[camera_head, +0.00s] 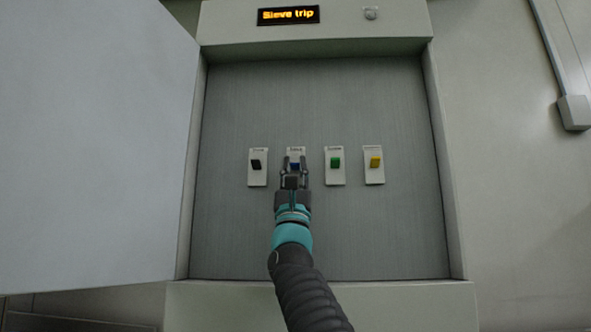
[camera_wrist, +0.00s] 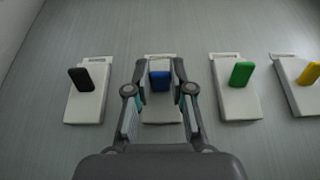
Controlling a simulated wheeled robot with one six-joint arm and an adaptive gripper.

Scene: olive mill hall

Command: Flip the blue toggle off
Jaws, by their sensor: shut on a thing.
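The blue toggle (camera_wrist: 160,80) sits on a pale switch plate (camera_wrist: 162,110), second from the left in a row on the grey panel. My gripper (camera_wrist: 160,75) has one finger on each side of the blue toggle and is shut on it. In the head view my gripper (camera_head: 295,162) covers most of this plate, and only a little of the blue toggle (camera_head: 295,167) shows between the fingers. I cannot tell exactly how the toggle is tilted.
A black toggle (camera_head: 256,164) is left of the blue one; green (camera_head: 335,162) and yellow (camera_head: 376,162) toggles are to its right. The cabinet door (camera_head: 95,140) stands open at left. A display (camera_head: 288,15) above reads "Sieve trip". The panel below the row is bare.

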